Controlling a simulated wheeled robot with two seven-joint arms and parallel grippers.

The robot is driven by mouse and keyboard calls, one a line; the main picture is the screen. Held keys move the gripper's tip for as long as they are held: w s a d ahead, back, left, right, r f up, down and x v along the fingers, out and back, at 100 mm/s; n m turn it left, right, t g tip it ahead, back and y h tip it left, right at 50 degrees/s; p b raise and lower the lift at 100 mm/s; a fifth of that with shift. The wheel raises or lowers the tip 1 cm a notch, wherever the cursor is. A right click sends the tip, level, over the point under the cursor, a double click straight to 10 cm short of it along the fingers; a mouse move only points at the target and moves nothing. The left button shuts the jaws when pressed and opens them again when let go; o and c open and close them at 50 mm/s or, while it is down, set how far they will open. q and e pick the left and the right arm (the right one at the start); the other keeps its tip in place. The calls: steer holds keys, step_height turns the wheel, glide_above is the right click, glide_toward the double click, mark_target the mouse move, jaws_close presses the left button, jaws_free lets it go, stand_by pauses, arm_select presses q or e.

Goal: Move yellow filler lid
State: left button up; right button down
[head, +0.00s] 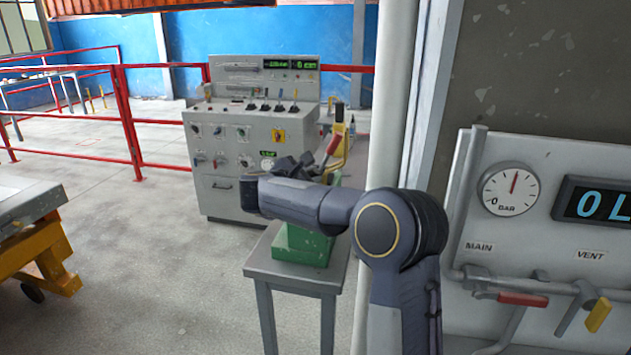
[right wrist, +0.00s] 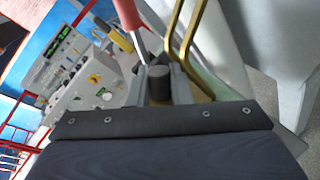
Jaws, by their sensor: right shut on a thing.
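My right gripper (head: 322,168) reaches over a green block-like unit (head: 302,246) on a small grey stand. In the right wrist view, its two fingers (right wrist: 159,86) are closed on a short dark round knob (right wrist: 159,80). A yellow-brown surface (right wrist: 200,88) shows just behind the knob; it may be the filler lid, but the fingers hide most of it. A red-handled lever (right wrist: 127,14) and bent yellow bars (right wrist: 181,42) rise close to the fingers. In the head view, the yellow part (head: 344,148) stands beyond the gripper. My left gripper is out of view.
The grey stand (head: 296,271) is below my right arm. A white post (head: 392,100) and a gauge panel (head: 535,165) with red and yellow valve handles are close on the right. A grey control console (head: 245,150) stands behind. Open floor lies to the left.

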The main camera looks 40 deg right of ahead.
steer(key=f+n+b, duration=0.1)
steer(key=b, duration=0.1)
steer(key=w+a+n+h+b, duration=0.1)
steer(key=n+b, duration=0.1)
steer(key=shift+f+g+h, duration=0.3)
steer(key=shift+f, duration=0.05)
steer(key=shift+w+a+f+n+h+b, duration=0.15)
steer(key=shift+n+h+b, duration=0.2)
steer(key=shift+n+b, duration=0.45)
steer(key=shift+w+f+n+h+b, duration=0.15)
steer(key=shift+n+h+b, duration=0.2)
steer(key=shift+n+b, duration=0.4)
steer(key=c, duration=1.3)
jaws_free()
steer(key=shift+c, duration=0.2)
steer(key=b+v, duration=0.1)
steer(key=v, duration=0.6)
steer(key=shift+s+a+b, duration=0.2)
steer(key=shift+a+b, duration=0.2)
